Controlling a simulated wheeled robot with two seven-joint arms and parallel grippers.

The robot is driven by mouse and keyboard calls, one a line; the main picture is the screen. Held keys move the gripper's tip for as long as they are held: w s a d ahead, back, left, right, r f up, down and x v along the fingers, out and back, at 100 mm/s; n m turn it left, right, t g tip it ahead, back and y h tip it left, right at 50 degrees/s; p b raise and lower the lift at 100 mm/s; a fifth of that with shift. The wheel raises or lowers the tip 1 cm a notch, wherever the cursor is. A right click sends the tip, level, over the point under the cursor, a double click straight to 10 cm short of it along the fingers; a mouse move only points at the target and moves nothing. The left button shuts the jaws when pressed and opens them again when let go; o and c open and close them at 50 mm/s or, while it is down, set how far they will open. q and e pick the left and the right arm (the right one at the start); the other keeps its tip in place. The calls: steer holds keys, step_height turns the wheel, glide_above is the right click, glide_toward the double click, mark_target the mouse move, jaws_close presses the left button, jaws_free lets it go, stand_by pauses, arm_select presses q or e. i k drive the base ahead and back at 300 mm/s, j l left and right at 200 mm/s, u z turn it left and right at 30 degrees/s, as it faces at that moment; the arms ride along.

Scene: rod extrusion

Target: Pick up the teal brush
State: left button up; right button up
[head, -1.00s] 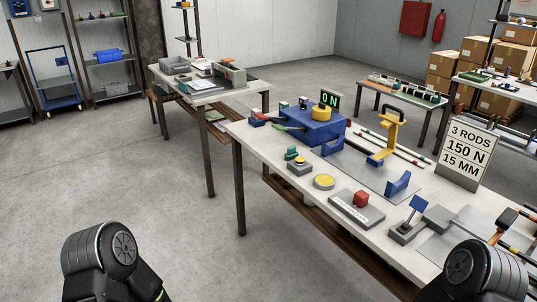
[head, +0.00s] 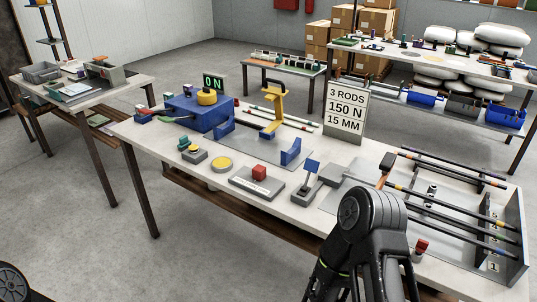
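I cannot pick out a teal brush for certain. A slim green-teal thing (head: 176,118) lies at the left end of the blue machine (head: 207,113) on the main workbench; it is too small to tell whether it is a brush. A small teal-topped block (head: 184,143) sits in front of that machine. Part of my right arm (head: 370,225) rises in front of the bench's near edge, and a piece of my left arm (head: 14,284) shows at the bottom left corner. Neither gripper's fingers are in view.
A side table (head: 130,85) stands at left. The floor at front left is clear.

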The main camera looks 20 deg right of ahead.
mark_target(183, 142)
steer(key=i+j+u, duration=0.1)
steer(key=i+j, duration=1.55)
steer(key=k+j, duration=0.05)
steer(key=j, duration=0.1)
